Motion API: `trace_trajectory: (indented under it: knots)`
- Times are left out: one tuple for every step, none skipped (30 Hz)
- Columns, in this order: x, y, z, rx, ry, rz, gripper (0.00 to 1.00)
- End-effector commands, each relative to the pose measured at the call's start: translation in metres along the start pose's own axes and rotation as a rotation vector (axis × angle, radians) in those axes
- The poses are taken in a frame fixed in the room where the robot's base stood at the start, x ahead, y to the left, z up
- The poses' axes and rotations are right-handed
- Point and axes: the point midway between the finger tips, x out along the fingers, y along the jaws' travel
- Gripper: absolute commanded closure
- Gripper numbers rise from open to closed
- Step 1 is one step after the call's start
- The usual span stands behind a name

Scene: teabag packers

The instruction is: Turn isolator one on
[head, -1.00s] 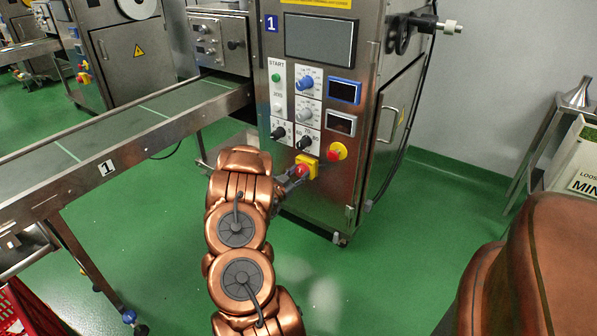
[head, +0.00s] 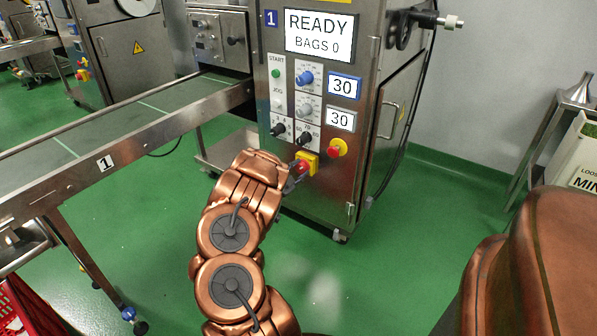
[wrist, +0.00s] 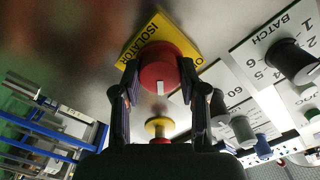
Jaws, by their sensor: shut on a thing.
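Isolator one is a red rotary knob on a yellow plate (head: 313,158) on the lower front panel of machine 1 (head: 345,190). In the wrist view the red knob (wrist: 160,72) sits between my two fingers, with a white mark on its face, and the yellow plate (wrist: 150,35) reads ISOLATOR. My gripper (wrist: 160,95) is shut on the knob; it also shows in the head view (head: 296,176). The machine's main screen (head: 319,34) is lit and reads READY, BAGS 0. The two small displays (head: 343,87) are lit, each showing 30. The fingers hide part of the knob.
A red emergency button on yellow (head: 337,148) is just right of the isolator. A conveyor (head: 100,140) runs off to the left. Green floor is open in front of the machine.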

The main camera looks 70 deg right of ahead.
Motion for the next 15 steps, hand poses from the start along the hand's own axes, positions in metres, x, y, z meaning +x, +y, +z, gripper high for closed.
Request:
trace_trajectory:
  knots:
    - [0.0006, 0.0008, -0.0011, 0.006, 0.003, 0.002, 0.93]
    - [0.0006, 0.0008, -0.0011, 0.008, 0.003, 0.002, 0.93]
    - [0.0006, 0.0009, -0.0011, 0.011, 0.003, 0.002, 0.93]
    - [0.0006, 0.0007, -0.0012, 0.012, 0.003, 0.002, 0.93]
    - [0.0006, 0.0008, -0.0012, 0.013, 0.003, 0.002, 0.93]
    - [0.0006, 0.0008, -0.0012, 0.013, 0.003, 0.002, 0.93]
    - [0.0006, 0.0008, -0.0012, 0.013, 0.003, 0.002, 0.93]
    - [0.0006, 0.0008, -0.0012, 0.013, 0.003, 0.002, 0.93]
    - [0.0006, 0.0008, -0.0012, 0.013, 0.003, 0.002, 0.93]
    - [0.0006, 0.0008, -0.0012, 0.013, 0.003, 0.002, 0.93]
    - [0.0006, 0.0008, -0.0013, 0.013, 0.003, 0.002, 0.93]
    - [0.0006, 0.0008, -0.0012, 0.013, 0.003, 0.002, 0.93]
    - [0.0006, 0.0009, -0.0013, 0.013, 0.003, 0.002, 0.93]
    - [0.0006, 0.0009, -0.0013, 0.013, 0.003, 0.003, 0.93]
    - [0.0007, 0.0009, -0.0013, 0.013, 0.003, 0.003, 0.55]
